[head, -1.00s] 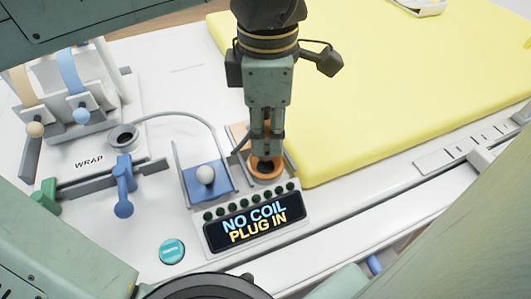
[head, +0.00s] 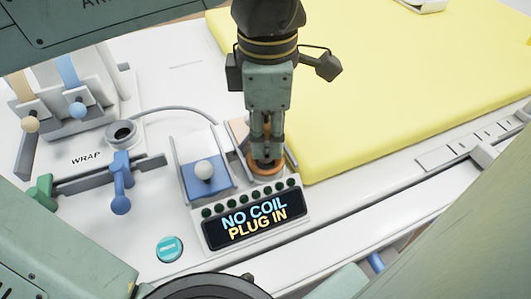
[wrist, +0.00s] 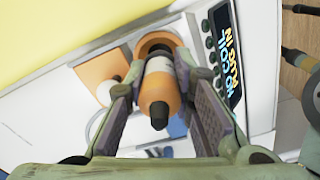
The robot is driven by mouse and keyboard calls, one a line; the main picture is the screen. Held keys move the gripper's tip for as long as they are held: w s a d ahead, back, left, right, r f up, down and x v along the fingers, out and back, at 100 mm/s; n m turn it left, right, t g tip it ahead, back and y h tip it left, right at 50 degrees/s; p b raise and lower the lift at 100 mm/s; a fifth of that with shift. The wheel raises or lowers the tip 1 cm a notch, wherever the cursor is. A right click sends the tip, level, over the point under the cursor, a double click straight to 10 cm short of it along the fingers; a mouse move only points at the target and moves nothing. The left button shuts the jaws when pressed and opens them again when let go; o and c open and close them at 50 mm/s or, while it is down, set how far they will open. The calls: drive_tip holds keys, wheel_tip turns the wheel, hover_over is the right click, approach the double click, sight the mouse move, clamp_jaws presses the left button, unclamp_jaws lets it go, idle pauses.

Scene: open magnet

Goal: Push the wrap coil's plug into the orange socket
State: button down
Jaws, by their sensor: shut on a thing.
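My gripper (head: 266,158) points down over the orange socket (head: 289,163), its fingertips at the socket's opening in the head view. In the wrist view my gripper (wrist: 163,100) is shut on the orange plug (wrist: 159,90), which has a pale band and a dark tip. The plug lines up with the socket's round orange rim (wrist: 157,40) beyond it. How deep the plug sits is hidden. A grey cable (head: 180,109) arcs from the WRAP holder (head: 122,134) toward the socket. The display (head: 254,219) reads "NO COIL PLUG IN".
A blue panel with a white knob (head: 204,170) stands just left of the socket. A blue lever (head: 121,183) and a teal button (head: 169,249) are further left. The yellow pad (head: 400,90) lies to the right.

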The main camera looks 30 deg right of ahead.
drive_tip(key=shift+f+b, duration=0.75)
drive_tip(key=shift+f, duration=0.5)
drive_tip(key=c, duration=1.3)
unclamp_jaws()
drive_tip(key=shift+r, duration=0.1)
wheel_tip(320, 180, up, 12)
drive_tip(key=shift+f, duration=0.1)
